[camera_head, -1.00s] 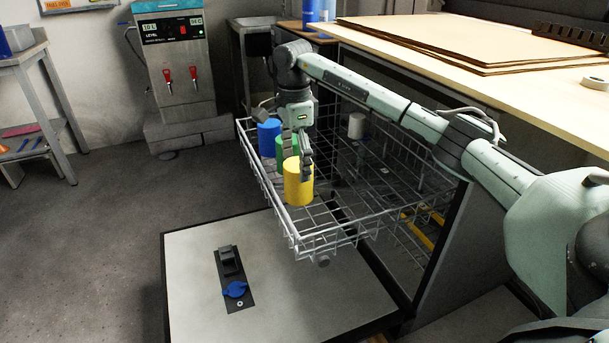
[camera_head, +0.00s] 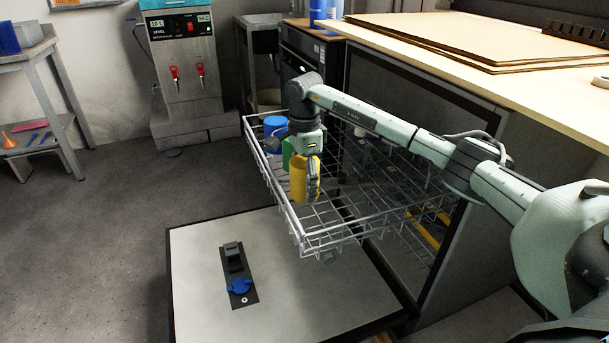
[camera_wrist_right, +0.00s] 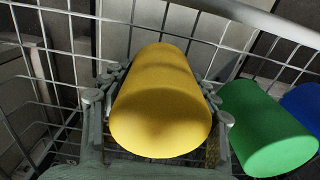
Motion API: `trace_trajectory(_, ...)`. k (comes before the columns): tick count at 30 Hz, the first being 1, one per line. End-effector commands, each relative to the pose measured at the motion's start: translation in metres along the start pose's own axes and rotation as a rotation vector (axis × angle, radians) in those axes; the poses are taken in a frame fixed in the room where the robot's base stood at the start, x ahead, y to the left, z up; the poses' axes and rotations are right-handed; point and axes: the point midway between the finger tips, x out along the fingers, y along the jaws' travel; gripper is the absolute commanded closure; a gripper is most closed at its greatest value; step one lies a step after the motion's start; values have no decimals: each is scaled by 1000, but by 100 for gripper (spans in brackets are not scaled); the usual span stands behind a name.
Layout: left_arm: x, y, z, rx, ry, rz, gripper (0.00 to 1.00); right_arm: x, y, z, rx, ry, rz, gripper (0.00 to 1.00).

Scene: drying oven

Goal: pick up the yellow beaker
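The yellow beaker (camera_head: 299,178) stands in the pulled-out wire rack (camera_head: 283,207), near its front left side. My right gripper (camera_head: 312,181) is down around it from above, one finger showing along its right side in the head view. In the right wrist view the yellow beaker (camera_wrist_right: 160,100) fills the space between both fingers (camera_wrist_right: 162,85), which press close against its two sides. No lift off the rack can be seen. My left gripper is not in view.
A green beaker (camera_head: 288,150) stands right beside the yellow one, and a blue beaker (camera_head: 275,123) behind it. The open door (camera_head: 200,265) lies below the rack. A wooden worktop (camera_head: 540,95) with flat boards is at the right. Floor at left is clear.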

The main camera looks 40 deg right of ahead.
Motion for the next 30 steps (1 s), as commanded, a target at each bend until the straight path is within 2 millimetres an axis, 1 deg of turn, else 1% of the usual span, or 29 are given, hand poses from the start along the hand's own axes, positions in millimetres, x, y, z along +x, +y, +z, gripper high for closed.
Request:
trace_trajectory(1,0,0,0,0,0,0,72,0,0,0,0,0,0,50)
trace_trajectory(5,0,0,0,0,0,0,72,0,0,0,0,0,0,66)
trace_trajectory(11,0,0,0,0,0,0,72,-1,0,0,0,0,-1,66)
trace_trajectory(14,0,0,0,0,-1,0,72,-7,-1,0,0,-1,-3,66)
trace_trajectory(17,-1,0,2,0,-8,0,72,-22,-1,0,1,0,-5,66)
trace_trajectory(24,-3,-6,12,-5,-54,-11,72,-71,-1,0,0,-1,-4,66)
trace_trajectory(27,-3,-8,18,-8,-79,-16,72,-87,-1,0,0,0,-3,66)
trace_trajectory(30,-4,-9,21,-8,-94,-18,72,-96,-1,1,2,-1,-1,66)
